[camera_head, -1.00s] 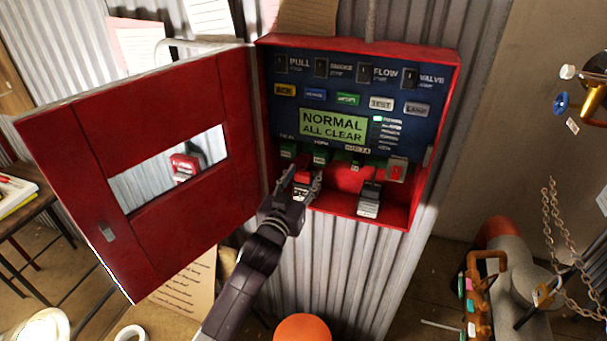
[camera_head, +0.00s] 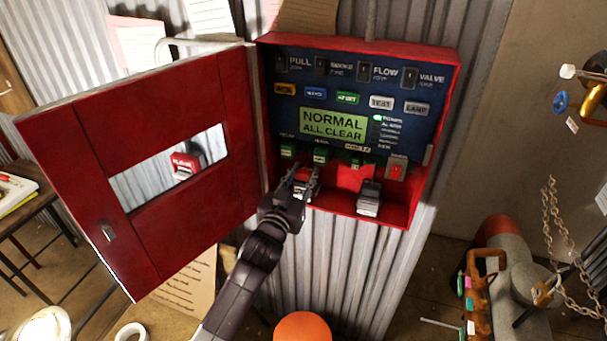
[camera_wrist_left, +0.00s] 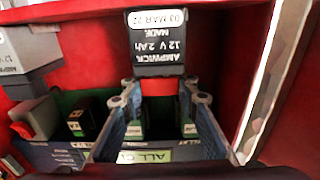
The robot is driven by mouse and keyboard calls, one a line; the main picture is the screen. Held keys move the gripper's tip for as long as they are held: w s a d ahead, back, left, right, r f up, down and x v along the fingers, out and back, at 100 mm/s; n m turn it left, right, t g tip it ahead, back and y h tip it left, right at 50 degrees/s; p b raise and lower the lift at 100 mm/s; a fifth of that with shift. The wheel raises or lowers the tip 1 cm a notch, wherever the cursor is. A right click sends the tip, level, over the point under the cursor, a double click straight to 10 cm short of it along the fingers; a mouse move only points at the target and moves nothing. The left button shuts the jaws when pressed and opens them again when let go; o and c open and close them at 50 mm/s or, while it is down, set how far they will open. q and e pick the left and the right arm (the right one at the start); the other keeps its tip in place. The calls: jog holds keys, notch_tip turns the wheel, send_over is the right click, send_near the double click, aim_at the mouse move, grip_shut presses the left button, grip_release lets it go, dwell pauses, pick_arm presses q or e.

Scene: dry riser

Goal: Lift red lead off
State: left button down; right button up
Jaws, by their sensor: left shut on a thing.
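My left gripper (camera_head: 302,174) reaches into the open red panel box, in front of its lower left part. In the left wrist view its two fingers (camera_wrist_left: 166,92) close on a small bright red piece (camera_wrist_left: 160,87), which looks like the red lead. Whether the lead still touches a battery terminal cannot be told. Green terminal blocks (camera_wrist_left: 190,130) show past the fingertips. My right gripper is not in view.
A second grey battery (camera_head: 369,199) stands on the box floor at right. The red door (camera_head: 80,150) hangs open to the left. The panel display (camera_head: 332,125) reads NORMAL ALL CLEAR. The box side walls (camera_head: 438,125) are close around the gripper.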

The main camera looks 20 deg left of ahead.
pick_arm(q)
notch_tip(320, 180, up, 2)
jog(key=shift+r+p, duration=0.2)
jog(key=shift+p, duration=0.6)
jog(key=c, duration=1.6)
grip_release()
jog(key=shift+f, duration=0.1)
jog(key=s, duration=1.2)
jog(key=shift+a, duration=0.2)
